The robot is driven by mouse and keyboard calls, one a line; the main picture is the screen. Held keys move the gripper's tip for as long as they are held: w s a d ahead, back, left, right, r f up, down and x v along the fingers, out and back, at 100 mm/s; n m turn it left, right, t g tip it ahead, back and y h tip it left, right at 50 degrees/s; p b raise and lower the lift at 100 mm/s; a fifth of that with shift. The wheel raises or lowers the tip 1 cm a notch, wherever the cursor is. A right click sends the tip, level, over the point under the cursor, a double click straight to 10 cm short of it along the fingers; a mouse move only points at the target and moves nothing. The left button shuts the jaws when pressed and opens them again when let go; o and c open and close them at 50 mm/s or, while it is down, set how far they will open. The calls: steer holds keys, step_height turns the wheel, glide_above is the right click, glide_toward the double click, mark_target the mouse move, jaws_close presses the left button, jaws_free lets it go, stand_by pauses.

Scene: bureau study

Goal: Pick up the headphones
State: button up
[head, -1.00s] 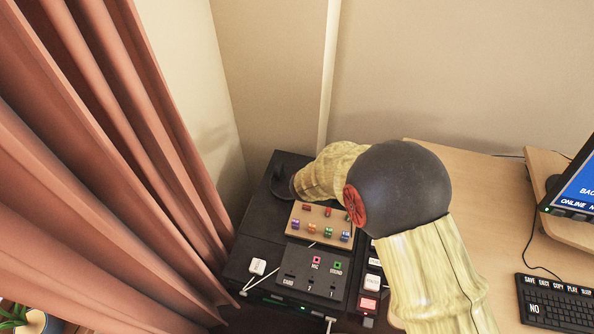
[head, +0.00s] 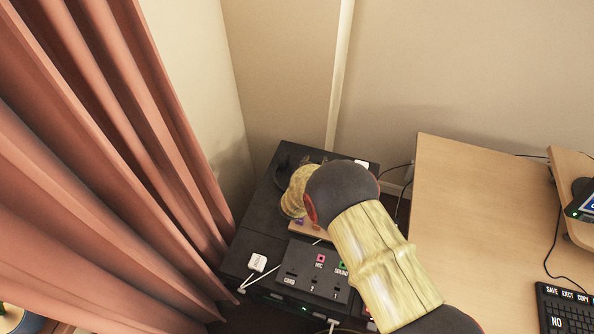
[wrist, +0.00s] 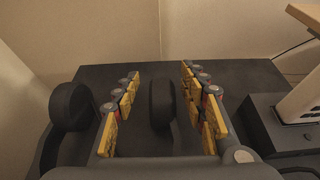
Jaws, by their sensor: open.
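The black headphones stand on the dark cabinet top. In the wrist view one ear cup (wrist: 162,102) is between the two fingers, and the other ear cup (wrist: 70,108) is outside, left of the left finger. My gripper (wrist: 159,74) is open, with its yellow-padded fingers on both sides of the middle cup. A gap shows on each side of that cup. In the head view only a dark part of the headphones (head: 283,160) shows at the cabinet's back left; my arm hides the rest and most of the gripper.
The dark cabinet (head: 262,228) carries a control panel (head: 318,274) and a white block (head: 257,262). A curtain (head: 110,150) hangs at the left, with walls close behind. A wooden desk (head: 470,210) with a keyboard (head: 566,312) is at the right.

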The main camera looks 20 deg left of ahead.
steer(key=x, duration=0.3)
steer(key=shift+d+f+b, duration=0.1)
steer(key=shift+f+b, duration=0.1)
steer(key=shift+b, duration=0.2)
steer(key=shift+s+r, duration=0.1)
steer(key=c, duration=0.3)
jaws_close()
